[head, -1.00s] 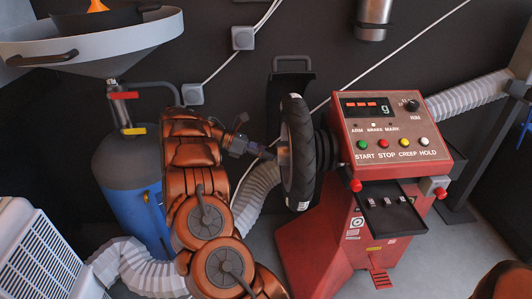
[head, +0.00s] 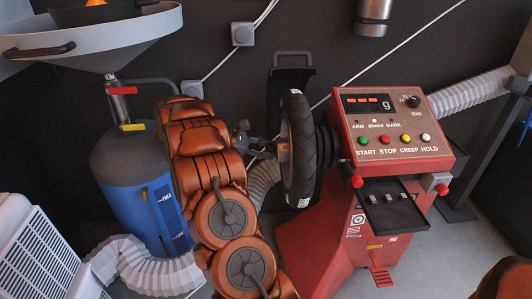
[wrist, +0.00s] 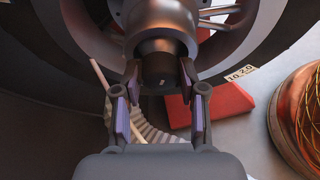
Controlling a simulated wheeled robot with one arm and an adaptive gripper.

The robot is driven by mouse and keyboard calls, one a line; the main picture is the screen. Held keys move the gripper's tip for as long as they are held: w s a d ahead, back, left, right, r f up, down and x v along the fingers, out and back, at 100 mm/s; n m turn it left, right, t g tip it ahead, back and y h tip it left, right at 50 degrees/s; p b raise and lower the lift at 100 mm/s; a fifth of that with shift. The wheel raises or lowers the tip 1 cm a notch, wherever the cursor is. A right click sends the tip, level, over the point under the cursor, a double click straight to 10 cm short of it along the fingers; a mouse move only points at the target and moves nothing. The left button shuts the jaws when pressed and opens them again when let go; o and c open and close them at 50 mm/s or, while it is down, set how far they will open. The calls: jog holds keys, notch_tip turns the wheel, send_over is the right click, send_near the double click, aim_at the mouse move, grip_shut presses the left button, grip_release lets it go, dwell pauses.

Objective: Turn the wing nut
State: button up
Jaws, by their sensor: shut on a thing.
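The wing nut (wrist: 158,68) is the dark piece at the end of the shaft at the wheel's hub, in the wrist view. My gripper (wrist: 160,77) has one finger on each side of it and is shut on it. The fingers partly cover its sides, so its wings are hard to make out. In the head view my gripper (head: 262,148) reaches the left face of the black-tyred wheel (head: 298,150) at the hub. The nut is too small to tell apart there.
The red balancing machine (head: 395,135) with its button panel stands right of the wheel. A small black tray (head: 392,206) sticks out below the panel. A blue tank (head: 135,185) and a pale ribbed hose (head: 145,268) lie left of my arm.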

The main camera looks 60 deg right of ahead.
jog(key=m+h+b, duration=0.1)
jog(key=b, duration=0.1)
jog(key=m+b, duration=0.1)
jog(key=b, duration=0.1)
jog(key=shift+s+f+m+t+h, duration=0.1)
jog(key=shift+f+m+t+h, duration=0.3)
jog(key=m+h+b, duration=0.1)
jog(key=m+b, duration=0.1)
jog(key=b, duration=0.3)
jog(key=shift+m+h, duration=0.3)
jog(key=m+h+b, duration=0.1)
jog(key=m+b, duration=0.1)
jog(key=b, duration=0.2)
jog(key=shift+a+m+t+b, duration=0.1)
jog(key=shift+m+t+b, duration=0.2)
jog(key=shift+m+b, duration=0.1)
jog(key=shift+r+m+h+b, duration=0.1)
jog(key=shift+m+h+b, duration=0.4)
jog(key=shift+m+b, duration=0.25)
jog(key=shift+r, duration=0.1)
jog(key=o, duration=1.1)
jog(key=shift+o, duration=0.2)
